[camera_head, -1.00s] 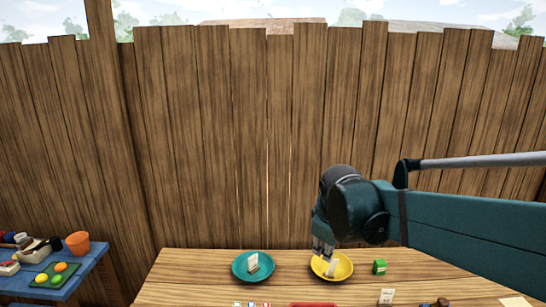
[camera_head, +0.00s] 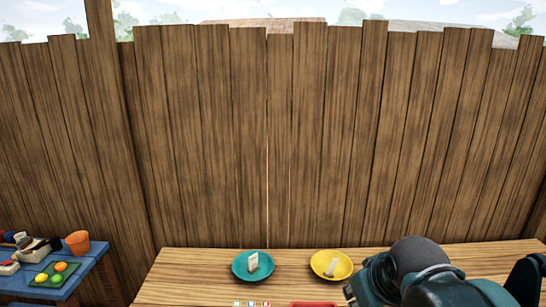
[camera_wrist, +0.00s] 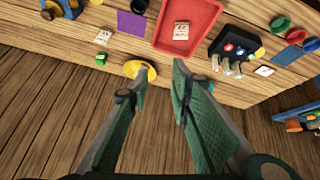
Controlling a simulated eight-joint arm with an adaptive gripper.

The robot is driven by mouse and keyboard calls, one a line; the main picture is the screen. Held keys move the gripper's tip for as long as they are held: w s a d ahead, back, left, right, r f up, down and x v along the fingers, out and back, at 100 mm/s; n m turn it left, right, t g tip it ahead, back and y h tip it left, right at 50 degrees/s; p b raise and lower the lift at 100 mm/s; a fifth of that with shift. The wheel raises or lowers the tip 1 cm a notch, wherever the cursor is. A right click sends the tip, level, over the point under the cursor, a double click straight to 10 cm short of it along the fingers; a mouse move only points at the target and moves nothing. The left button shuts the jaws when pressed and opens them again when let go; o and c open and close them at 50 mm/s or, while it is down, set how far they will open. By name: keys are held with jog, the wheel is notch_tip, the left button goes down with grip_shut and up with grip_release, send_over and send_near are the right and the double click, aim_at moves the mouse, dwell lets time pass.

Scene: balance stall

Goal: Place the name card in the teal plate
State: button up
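The teal plate (camera_head: 238,272) lies on the wooden table with a small pale block-like piece (camera_head: 253,261) in it. I cannot tell whether that piece is the name card. Pale cards with markings show in the wrist view: one (camera_wrist: 181,31) in the red tray (camera_wrist: 188,9) and one (camera_wrist: 103,37) on the bare table. My gripper (camera_wrist: 158,72) is open, with nothing between its fingers. In the head view its fingertips are hidden, and my wrist is at the right, past the yellow plate.
In the wrist view a green box (camera_wrist: 101,59), a purple mat (camera_wrist: 132,23) and a black tray (camera_wrist: 218,43) with coloured pieces are nearby. A blue side table (camera_head: 75,284) stands left; a wooden fence is behind.

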jog(key=s+d+f+m, duration=0.1)
jog(key=s+f+m, duration=0.2)
jog(key=s, duration=0.3)
jog(key=shift+t, duration=0.3)
